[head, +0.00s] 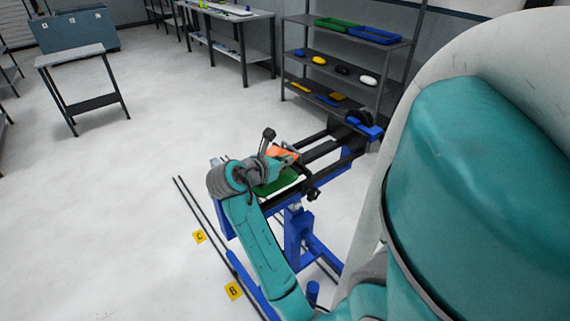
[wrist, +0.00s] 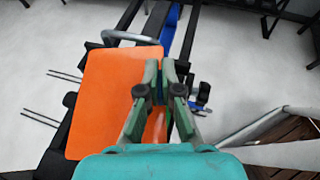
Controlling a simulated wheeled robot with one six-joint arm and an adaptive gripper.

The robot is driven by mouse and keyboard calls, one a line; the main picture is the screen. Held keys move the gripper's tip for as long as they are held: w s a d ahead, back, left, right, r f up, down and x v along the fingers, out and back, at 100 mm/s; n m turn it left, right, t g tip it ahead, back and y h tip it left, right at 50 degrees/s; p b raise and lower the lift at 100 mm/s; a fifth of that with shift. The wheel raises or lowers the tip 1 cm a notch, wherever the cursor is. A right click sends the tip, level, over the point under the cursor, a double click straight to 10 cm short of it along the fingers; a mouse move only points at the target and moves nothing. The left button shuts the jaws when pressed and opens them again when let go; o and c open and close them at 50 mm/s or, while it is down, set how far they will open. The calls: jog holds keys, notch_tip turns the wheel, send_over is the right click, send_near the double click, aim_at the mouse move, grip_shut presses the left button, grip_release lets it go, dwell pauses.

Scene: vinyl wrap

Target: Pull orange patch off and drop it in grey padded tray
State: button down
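The orange patch (wrist: 105,100) fills the left middle of the wrist view as a flat, round-cornered sheet. In the head view the orange patch (head: 283,154) is a small piece beside my wrist, above a green panel (head: 278,183) on the blue and black stand. My gripper (wrist: 161,68) is at the patch's right edge, its fingertips close together with the edge seemingly between them. The exact contact is partly hidden by the fingers. Whether the patch still touches the panel cannot be told. I cannot clearly pick out a grey padded tray.
A grey-topped table (head: 70,54) stands at the left back, with clear floor around it. A shelf rack (head: 345,60) with coloured items stands behind the stand. A long bench (head: 228,14) is at the back. Yellow markers B (head: 233,291) and C (head: 199,237) lie on the floor.

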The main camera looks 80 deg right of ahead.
jog(key=shift+r, duration=1.65)
